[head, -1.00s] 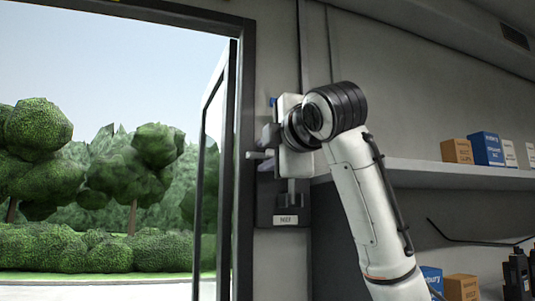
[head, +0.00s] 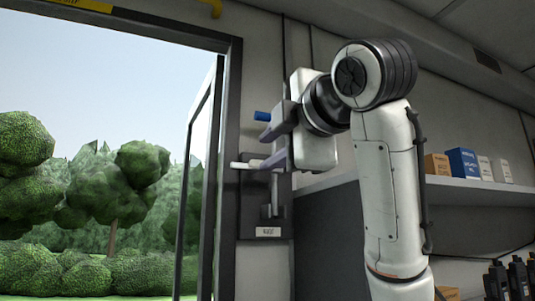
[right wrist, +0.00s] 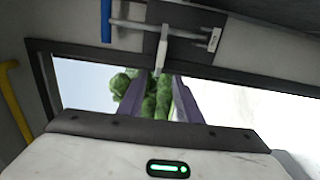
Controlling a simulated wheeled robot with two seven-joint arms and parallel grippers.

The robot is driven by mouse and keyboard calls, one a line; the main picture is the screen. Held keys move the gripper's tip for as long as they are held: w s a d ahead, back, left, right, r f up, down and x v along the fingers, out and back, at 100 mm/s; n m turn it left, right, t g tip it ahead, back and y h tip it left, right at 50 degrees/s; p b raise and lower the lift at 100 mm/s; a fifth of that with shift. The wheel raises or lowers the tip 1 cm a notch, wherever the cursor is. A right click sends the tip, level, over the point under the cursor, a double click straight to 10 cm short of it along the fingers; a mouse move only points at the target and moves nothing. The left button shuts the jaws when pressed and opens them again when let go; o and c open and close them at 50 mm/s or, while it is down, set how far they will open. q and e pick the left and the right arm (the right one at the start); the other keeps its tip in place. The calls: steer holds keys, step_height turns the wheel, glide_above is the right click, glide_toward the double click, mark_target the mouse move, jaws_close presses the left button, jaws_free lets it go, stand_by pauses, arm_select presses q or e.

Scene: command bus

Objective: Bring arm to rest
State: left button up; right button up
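My right arm (head: 388,200) rises in the head view and bends left at its wrist. Its right gripper (head: 266,149) points left, beside the doorway, with its two fingers apart and nothing seen between them. In the right wrist view the two purple-grey fingers (right wrist: 159,97) stand apart, with greenery showing through the gap. A wall plate (head: 251,215) with a lever (head: 274,195) and a small label is below the gripper. A pale handle (head: 240,165) sticks out left close to the lower finger; I cannot tell whether they touch. My left gripper is not in view.
An open door (head: 200,150) and its dark frame (head: 229,130) stand left of the gripper. A blue grip (head: 262,116) is just above the fingers. A shelf (head: 470,192) with several boxes is at the right. Black devices (head: 515,280) stand lower right.

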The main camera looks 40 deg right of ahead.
stand_by(0.4)
